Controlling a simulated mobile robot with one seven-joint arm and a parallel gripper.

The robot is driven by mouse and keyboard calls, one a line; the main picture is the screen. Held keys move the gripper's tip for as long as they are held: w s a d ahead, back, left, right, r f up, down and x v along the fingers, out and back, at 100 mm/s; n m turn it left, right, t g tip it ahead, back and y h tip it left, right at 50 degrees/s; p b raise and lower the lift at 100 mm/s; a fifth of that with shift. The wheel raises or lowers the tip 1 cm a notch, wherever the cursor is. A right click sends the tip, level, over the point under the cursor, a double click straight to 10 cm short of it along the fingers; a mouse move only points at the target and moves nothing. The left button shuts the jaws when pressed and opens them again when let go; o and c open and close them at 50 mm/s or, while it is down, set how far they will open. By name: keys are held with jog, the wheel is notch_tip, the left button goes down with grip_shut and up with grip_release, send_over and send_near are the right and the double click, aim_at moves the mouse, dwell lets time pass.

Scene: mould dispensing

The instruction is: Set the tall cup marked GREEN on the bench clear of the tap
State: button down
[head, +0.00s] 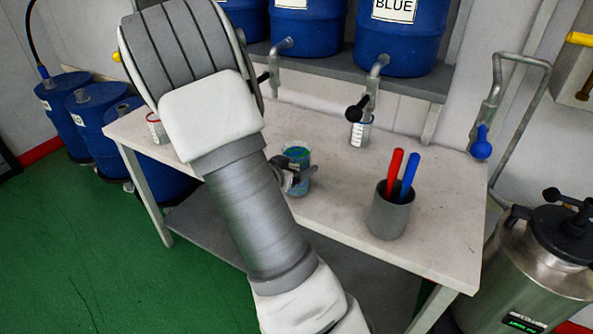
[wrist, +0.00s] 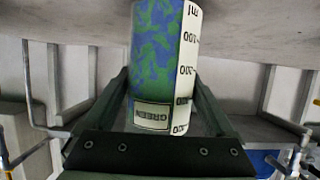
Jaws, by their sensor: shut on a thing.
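The tall cup marked GREEN (head: 297,155) shows green and blue swirls and stands over the middle of the bench (head: 330,215). In the wrist view the cup (wrist: 157,60) fills the space between the fingers, its GREEN label and scale upside down in the picture. My gripper (head: 292,180) is shut on the cup's side. I cannot tell whether the cup's base touches the bench. The middle tap (head: 275,70) hangs behind the cup, which appears in front of it and apart from it.
A grey holder (head: 390,212) with a red and a blue stick stands right of the cup. Another measuring cup (head: 360,132) stands under the BLUE drum's tap (head: 375,72). A red-rimmed cup (head: 155,128) is at the left. Bare bench lies between the held cup and the holder.

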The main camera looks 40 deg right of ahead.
jog(key=shift+f, duration=0.25)
